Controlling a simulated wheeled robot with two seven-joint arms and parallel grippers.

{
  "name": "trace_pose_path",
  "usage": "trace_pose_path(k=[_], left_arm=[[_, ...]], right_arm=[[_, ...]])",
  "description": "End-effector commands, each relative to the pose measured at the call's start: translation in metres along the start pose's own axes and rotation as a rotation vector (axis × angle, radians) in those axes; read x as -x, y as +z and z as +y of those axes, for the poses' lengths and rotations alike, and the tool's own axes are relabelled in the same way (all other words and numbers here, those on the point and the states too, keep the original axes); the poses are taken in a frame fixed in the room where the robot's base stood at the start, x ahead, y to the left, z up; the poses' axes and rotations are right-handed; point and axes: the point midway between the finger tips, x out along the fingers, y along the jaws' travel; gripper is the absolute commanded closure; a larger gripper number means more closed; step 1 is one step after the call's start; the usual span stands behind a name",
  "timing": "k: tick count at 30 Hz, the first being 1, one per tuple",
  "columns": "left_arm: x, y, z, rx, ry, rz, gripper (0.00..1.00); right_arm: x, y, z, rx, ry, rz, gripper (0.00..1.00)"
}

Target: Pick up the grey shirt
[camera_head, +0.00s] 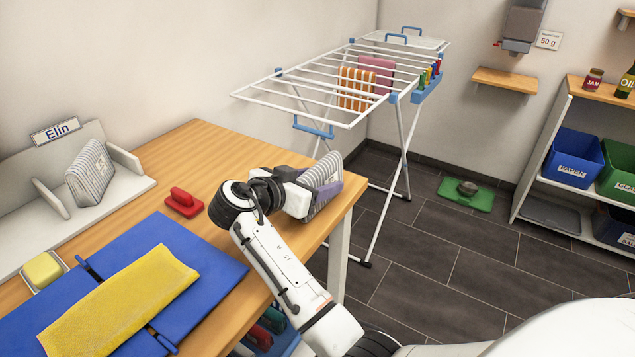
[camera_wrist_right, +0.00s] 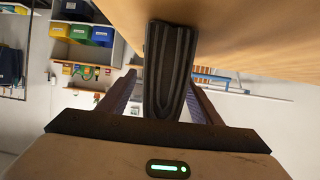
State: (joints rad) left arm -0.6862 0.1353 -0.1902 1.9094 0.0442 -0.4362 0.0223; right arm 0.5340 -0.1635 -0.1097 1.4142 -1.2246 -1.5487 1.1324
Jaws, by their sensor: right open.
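A grey striped folded shirt (camera_head: 328,172) stands upright near the right edge of the wooden table. My right gripper (camera_head: 312,186) is at the shirt from the left, with its fingers open around it. In the right wrist view, a dark ridged upright shape, seemingly the edge of the shirt (camera_wrist_right: 170,65), stands between the two open fingers of my right gripper (camera_wrist_right: 168,92). I cannot tell whether the fingers touch it. The gripper hides part of the shirt in the head view. A similar grey striped folded piece (camera_head: 90,172) stands in the grey shelf marked Elin. My left gripper is out of view.
The wooden table (camera_head: 190,150) carries a blue folding board (camera_head: 185,240) with a yellow cloth (camera_head: 120,300), a red-handled item (camera_head: 184,203) and a yellow sponge (camera_head: 43,270). A drying rack (camera_head: 400,150) with an orange striped cloth (camera_head: 355,88) stands beyond. The tiled floor is mostly clear right.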

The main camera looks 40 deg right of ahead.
Motion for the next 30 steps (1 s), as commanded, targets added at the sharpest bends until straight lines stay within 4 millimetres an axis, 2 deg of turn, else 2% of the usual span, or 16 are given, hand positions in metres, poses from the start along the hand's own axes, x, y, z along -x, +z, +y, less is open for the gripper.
trace_pose_path(k=[7, 8, 16, 25, 30], left_arm=[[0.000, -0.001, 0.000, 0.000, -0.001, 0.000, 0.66], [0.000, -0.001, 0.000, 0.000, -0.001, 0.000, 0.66], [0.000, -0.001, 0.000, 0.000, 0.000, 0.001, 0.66], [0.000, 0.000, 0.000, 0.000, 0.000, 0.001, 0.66], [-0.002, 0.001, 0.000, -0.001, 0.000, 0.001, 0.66]], right_arm=[[-0.005, 0.000, 0.000, -0.002, -0.001, -0.001, 0.41], [-0.005, 0.000, 0.000, -0.002, -0.001, -0.001, 0.45], [-0.004, 0.000, 0.000, -0.001, -0.001, -0.001, 0.90], [-0.002, -0.006, -0.001, -0.004, -0.002, 0.002, 0.91], [0.009, -0.032, -0.001, -0.008, -0.004, 0.002, 0.91]])
